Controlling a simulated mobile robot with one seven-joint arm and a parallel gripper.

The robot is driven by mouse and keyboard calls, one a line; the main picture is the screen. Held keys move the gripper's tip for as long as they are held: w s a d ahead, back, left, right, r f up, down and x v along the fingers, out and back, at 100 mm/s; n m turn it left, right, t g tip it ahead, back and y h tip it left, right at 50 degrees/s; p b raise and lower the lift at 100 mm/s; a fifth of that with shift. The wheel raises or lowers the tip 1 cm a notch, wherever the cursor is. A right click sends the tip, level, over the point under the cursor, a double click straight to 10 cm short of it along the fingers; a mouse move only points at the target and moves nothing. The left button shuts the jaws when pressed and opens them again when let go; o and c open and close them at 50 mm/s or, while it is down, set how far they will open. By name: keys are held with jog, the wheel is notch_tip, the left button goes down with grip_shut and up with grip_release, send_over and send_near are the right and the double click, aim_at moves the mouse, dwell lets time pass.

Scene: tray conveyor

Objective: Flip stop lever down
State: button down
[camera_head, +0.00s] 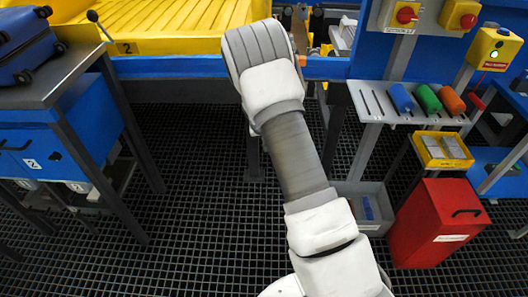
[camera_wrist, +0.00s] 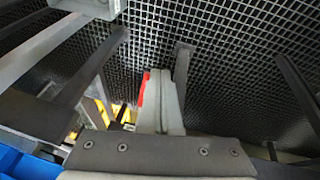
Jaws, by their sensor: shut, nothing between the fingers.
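A lever with a black ball knob (camera_head: 92,16) stands up at a slant beside the yellow conveyor bed (camera_head: 165,45), near its label "2". I cannot tell for sure whether this is the stop lever. My arm reaches forward in the head view and hides my gripper there. In the wrist view my gripper (camera_wrist: 160,78) is shut and empty, its grey fingers close together against the dark grid floor. A red strip shows along the left side of the fingers. No lever can be made out in the wrist view.
A blue suitcase (camera_head: 25,50) lies on the grey-topped table (camera_head: 62,78) at left. At right are a slotted shelf (camera_head: 372,105) with coloured cylinders, a yellow bin (camera_head: 428,160) and a red box (camera_head: 425,235). The grid floor (camera_head: 205,200) left of my arm is clear.

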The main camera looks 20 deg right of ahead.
jog(key=s+a+r+p, duration=0.1)
jog(key=s+a, duration=0.1)
jog(key=s, duration=0.3)
jog(key=shift+s+a, duration=0.25)
jog(key=shift+a, duration=0.15)
jog(key=s+a+r+t+y, duration=0.1)
jog(key=s+r, duration=0.4)
jog(key=r, duration=0.6)
jog(key=s+a+r+y, duration=0.1)
jog(key=s+r, duration=0.3)
jog(key=r, duration=0.8)
jog(key=s+a+r+n, duration=0.1)
jog(key=s+r, duration=0.3)
jog(key=s, duration=0.3)
jog(key=s+r+t, duration=0.1)
jog(key=s+r, duration=0.2)
jog(key=s, duration=0.4)
jog(key=s+a+r+n, duration=0.1)
jog(key=s+r, duration=0.3)
jog(key=s, duration=0.3)
notch_tip(320, 180, up, 22)
jog(key=p, duration=2.2)
jog(key=shift+s+y, duration=0.2)
jog(key=shift+y, duration=0.2)
